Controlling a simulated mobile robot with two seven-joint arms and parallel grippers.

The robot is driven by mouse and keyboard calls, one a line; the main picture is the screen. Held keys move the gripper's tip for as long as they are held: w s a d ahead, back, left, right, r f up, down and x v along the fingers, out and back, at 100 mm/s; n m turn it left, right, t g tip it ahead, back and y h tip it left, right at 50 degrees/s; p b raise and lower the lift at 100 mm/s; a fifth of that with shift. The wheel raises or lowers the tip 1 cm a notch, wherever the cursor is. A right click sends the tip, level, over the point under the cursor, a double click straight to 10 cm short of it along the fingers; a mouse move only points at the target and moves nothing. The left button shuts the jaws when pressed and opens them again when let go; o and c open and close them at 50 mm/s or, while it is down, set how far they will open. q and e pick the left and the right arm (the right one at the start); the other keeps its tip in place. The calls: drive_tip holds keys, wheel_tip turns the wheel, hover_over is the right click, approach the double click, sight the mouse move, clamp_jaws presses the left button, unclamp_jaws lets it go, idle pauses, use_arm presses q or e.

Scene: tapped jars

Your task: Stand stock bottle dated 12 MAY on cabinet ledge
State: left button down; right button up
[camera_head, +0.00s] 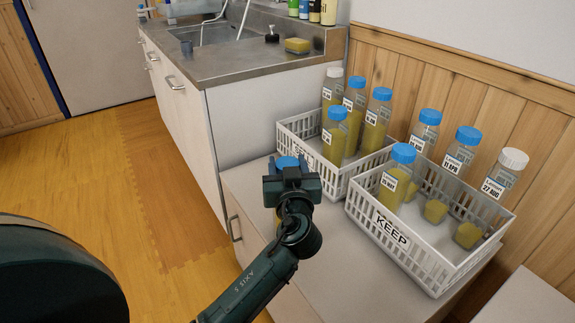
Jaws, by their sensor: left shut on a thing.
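My left gripper (291,184) is shut on a blue-capped bottle (287,162), over the front left part of the low cabinet's pale top (340,270). The gripper hides most of this bottle, including any date label; a little yellow shows below the jaws. I cannot tell whether the bottle touches the top. Other bottles with yellow liquid stand in two white baskets. In the basket marked KEEP (390,233), one label reads 11 APR (460,153) and another 27 AUG (500,177). No 12 MAY label is readable. My right gripper is not in view.
A second white basket (303,150) with several bottles stands behind the KEEP basket. Wood panelling (535,130) closes off the right side. A taller counter with a sink (235,58) and a sponge (297,45) is behind. The top in front of the KEEP basket is clear.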

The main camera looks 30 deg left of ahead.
use_arm(q)
drive_tip(key=shift+f+b, duration=0.25)
drive_tip(key=shift+b, duration=0.1)
idle(0.3)
drive_tip(key=c, duration=0.7)
unclamp_jaws()
drive_tip(key=shift+o, duration=0.6)
drive_tip(key=shift+f, duration=0.2)
drive_tip(key=shift+s, duration=0.1)
